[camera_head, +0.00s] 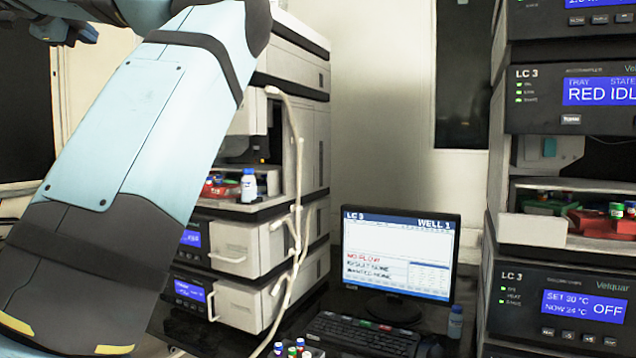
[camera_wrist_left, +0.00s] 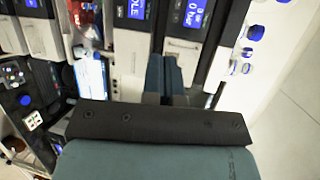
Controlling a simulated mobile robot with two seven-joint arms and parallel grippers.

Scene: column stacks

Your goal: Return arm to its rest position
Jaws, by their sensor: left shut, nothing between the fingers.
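My left arm (camera_head: 150,140) fills the left of the head view as a large pale-blue and dark-grey link, tilted, in front of the left instrument stack. In the left wrist view my left gripper (camera_wrist_left: 164,65) points toward the instrument fronts, with its two fingers together and nothing between them. I cannot make out its fingers in the head view. My right gripper is in neither view.
The left stack (camera_head: 290,110) stands partly behind my arm, with a white bottle (camera_head: 248,186) on its shelf. The LC 3 stack (camera_head: 560,260) stands at right. A monitor (camera_head: 398,250) and keyboard (camera_head: 365,333) lie between. Bare floor (camera_wrist_left: 295,120) shows at right in the wrist view.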

